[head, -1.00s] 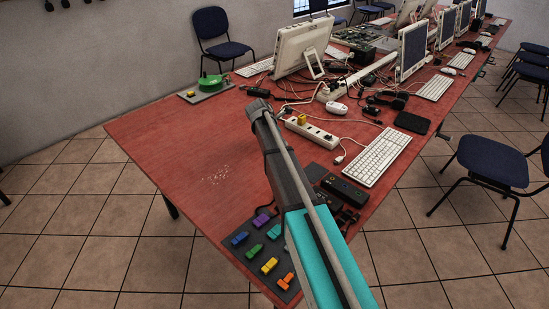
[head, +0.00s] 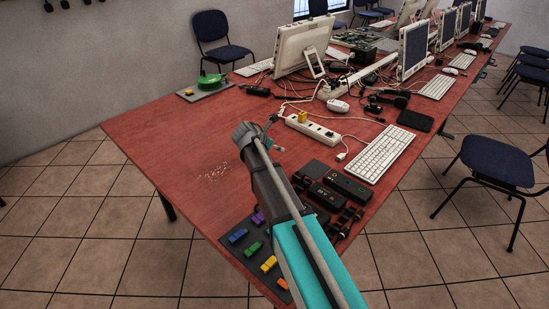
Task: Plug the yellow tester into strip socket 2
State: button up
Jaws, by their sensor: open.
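The white power strip (head: 318,131) lies on the red table, right of my gripper. A small yellow block (head: 303,116) stands at its far left end; I cannot tell if it is plugged in. Another yellow block (head: 268,263) lies on a dark mat at the near table corner, among coloured blocks. I cannot tell which is the tester. Socket numbers are too small to read. My gripper (head: 275,134) is open, above the table, just left of the strip and apart from it. I see nothing between its fingers.
Black adapters (head: 344,187) lie right of my arm. A white keyboard (head: 380,153) and mouse (head: 338,105) lie near the strip, among cables. A green round thing (head: 212,79) sits on a grey mat at the back left. The table's left part is mostly clear.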

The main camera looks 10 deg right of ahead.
jog(key=shift+f+b, duration=1.25)
jog(key=shift+f, duration=0.3)
jog(key=shift+r, duration=0.1)
